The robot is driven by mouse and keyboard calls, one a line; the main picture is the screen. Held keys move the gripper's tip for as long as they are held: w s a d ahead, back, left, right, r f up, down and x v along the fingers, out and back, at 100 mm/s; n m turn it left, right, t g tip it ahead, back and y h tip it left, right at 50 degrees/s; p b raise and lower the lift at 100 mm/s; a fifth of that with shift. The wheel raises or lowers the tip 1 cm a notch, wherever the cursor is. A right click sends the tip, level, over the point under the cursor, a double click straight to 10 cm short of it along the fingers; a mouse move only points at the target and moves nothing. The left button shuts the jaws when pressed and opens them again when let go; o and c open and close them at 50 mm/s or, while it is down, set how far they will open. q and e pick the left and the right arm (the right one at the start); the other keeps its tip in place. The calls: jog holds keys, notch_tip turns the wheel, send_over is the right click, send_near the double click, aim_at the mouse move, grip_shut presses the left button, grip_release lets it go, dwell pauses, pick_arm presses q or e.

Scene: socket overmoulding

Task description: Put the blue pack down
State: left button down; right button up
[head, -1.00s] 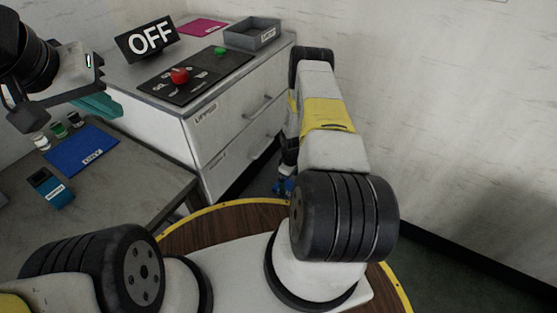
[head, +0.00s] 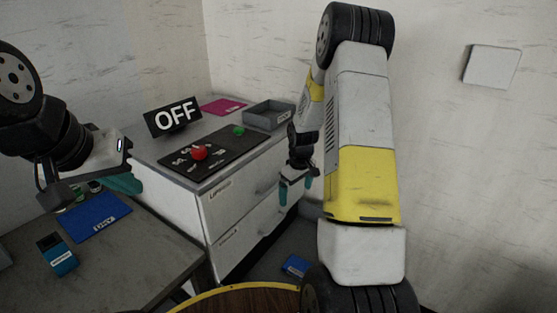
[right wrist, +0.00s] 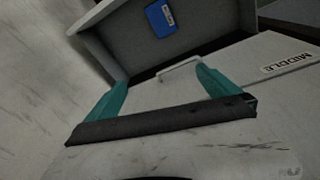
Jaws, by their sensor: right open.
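The blue pack (head: 296,266) lies low beside the cabinet, below my right gripper. In the right wrist view the blue pack (right wrist: 162,18), with a white label, lies on the floor of an open grey drawer or box (right wrist: 210,20). My right gripper (head: 296,190) is open and empty, its teal fingers apart above the pack. The fingers also show in the right wrist view (right wrist: 162,82) with nothing between them. My left gripper (head: 124,184) hangs over the left table edge; its fingers are seen side-on, so their opening is unclear.
The white drawer cabinet (head: 225,205) carries a control panel with a red button (head: 199,152), a green button (head: 239,131), an OFF sign (head: 173,117) and a grey tray (head: 270,115). A blue mat (head: 95,217) and a blue device (head: 57,254) lie on the left table.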

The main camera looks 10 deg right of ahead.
jog(key=s+a+r+m+t, duration=0.1)
jog(key=s+a+r, duration=0.15)
jog(key=r, duration=0.45)
jog(key=s+a+r+m, duration=0.1)
jog(key=s+r, duration=0.3)
jog(key=r, duration=0.4)
jog(key=s+a+r+m+t, duration=0.1)
jog(key=s+a+r, duration=0.1)
jog(key=s+r, duration=0.35)
jog(key=s+a+r+m+t+y, duration=0.1)
jog(key=s+a+r, duration=0.1)
jog(key=s+r, duration=0.2)
jog(key=s+a+r+m+t+y, duration=0.1)
jog(key=s+a+r, duration=0.2)
jog(key=s, duration=0.8)
notch_tip(320, 180, up, 3)
jog(key=shift+s+a+f, duration=0.2)
